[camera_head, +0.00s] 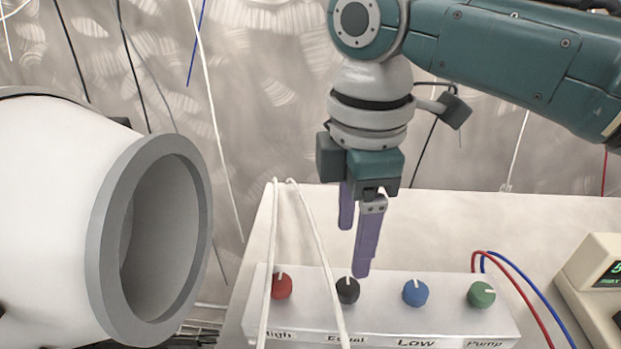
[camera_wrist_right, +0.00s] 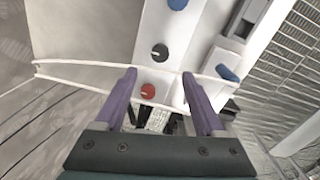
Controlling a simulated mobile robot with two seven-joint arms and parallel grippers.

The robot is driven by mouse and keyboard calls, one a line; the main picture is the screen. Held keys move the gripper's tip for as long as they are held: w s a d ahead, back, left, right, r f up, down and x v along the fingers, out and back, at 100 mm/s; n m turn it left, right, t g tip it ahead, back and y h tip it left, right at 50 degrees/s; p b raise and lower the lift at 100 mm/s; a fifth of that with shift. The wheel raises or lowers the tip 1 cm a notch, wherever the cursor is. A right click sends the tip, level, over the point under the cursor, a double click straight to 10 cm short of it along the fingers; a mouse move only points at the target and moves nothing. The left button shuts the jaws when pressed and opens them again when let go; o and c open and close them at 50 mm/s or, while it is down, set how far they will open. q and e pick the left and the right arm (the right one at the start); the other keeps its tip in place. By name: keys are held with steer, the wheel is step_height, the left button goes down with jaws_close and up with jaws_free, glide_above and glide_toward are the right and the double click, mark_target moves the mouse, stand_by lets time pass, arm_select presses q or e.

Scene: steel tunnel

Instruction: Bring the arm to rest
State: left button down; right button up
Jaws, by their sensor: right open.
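My right arm (camera_head: 490,50) comes in from the upper right in the head view. My right gripper (camera_head: 354,250) points down above the control box, with its purple fingers apart and nothing between them. In the head view it is just above the black knob (camera_head: 348,290). The right wrist view shows the two purple fingers (camera_wrist_right: 163,95) spread, with the red knob (camera_wrist_right: 147,91) and the black knob (camera_wrist_right: 160,52) beyond them. My left gripper is not in view.
The white box (camera_head: 380,325) also carries a blue knob (camera_head: 415,293) and a green knob (camera_head: 481,295). White cords (camera_head: 312,240) hang in front of it. A large white cylinder with a grey rim (camera_head: 100,250) is at left. A display unit (camera_head: 600,280) stands at right.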

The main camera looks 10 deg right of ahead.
steer(key=shift+r, duration=0.65)
